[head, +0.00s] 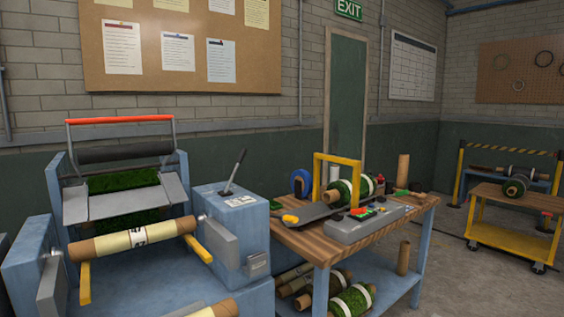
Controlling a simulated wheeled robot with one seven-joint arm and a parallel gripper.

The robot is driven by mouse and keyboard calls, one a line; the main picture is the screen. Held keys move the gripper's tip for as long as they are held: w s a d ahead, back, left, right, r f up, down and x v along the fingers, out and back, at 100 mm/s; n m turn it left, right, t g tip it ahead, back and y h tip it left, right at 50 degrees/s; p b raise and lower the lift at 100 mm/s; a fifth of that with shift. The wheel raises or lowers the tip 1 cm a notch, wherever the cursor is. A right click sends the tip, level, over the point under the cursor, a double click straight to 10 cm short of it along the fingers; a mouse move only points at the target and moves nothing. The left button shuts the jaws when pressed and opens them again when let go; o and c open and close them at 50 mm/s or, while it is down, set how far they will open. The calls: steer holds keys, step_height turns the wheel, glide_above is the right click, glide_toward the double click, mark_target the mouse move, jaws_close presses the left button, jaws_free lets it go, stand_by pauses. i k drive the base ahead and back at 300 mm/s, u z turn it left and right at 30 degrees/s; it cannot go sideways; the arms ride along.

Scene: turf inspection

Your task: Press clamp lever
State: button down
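A blue inspection machine (150,262) fills the left of the head view. On the blue box at its right side, a thin metal lever with a dark grip (237,168) stands tilted up to the right. A red-topped bar (120,120) spans the machine above a dark roller (125,151). I cannot tell for sure which of these is the clamp lever. Green turf (123,181) shows under the roller, behind a grey sloped plate (125,203). A labelled cardboard tube (132,240) lies across the front. My gripper is not in view.
A wooden-topped bench (400,222) stands right of the machine, with a yellow frame (337,157), a turf roll (341,193) and a grey control box (365,223). More rolls lie on its lower shelf. A yellow cart (513,240) stands far right. Floor between bench and cart is clear.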

mark_target(241, 157)
steer(key=u, duration=0.2)
steer(key=i, duration=1)
steer(key=u, duration=0.6)
